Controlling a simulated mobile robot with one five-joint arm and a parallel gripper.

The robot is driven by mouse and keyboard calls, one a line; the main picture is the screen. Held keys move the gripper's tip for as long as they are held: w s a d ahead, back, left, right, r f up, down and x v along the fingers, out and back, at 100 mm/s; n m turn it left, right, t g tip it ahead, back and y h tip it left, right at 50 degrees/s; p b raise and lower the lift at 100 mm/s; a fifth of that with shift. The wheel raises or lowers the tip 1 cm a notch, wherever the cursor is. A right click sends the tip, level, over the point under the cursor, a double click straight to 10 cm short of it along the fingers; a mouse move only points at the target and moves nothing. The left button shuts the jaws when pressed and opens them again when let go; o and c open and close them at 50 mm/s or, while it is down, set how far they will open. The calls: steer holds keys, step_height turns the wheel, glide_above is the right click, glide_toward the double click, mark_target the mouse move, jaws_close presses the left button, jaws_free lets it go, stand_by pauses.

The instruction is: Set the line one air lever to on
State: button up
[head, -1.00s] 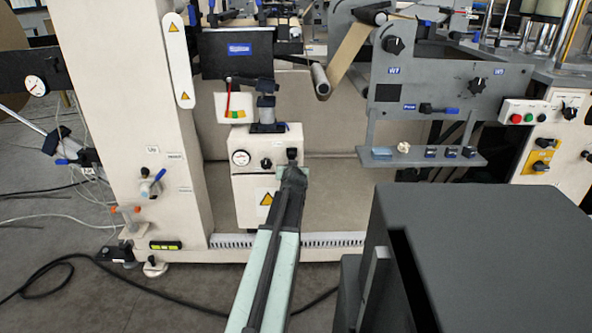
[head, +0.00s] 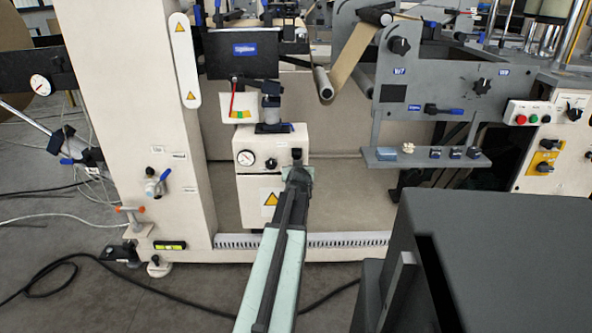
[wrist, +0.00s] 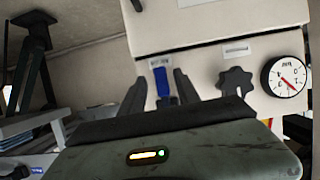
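A small blue lever (wrist: 162,84) sits on the cream box (wrist: 218,35) under a small label too blurred to read. My gripper (wrist: 160,78) is open, with one dark finger on each side of this lever; I cannot tell whether either finger touches it. In the head view my gripper (head: 298,174) is at the right side of the cream box's front (head: 258,178) and largely hides that spot. Another blue-handled valve (head: 156,183) is on the cream column at the left, with labels too small to read.
A black star knob (wrist: 236,82) and a round gauge (wrist: 285,77) are right of the lever in the wrist view. A grey shelf (head: 425,160) with small items juts out to the right of the box. A dark cable (head: 60,265) lies on the floor.

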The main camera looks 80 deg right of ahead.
steer(key=p+v, duration=0.3)
steer(key=v, duration=0.4)
steer(key=shift+a+r, duration=0.15)
steer(key=shift+a, duration=0.25)
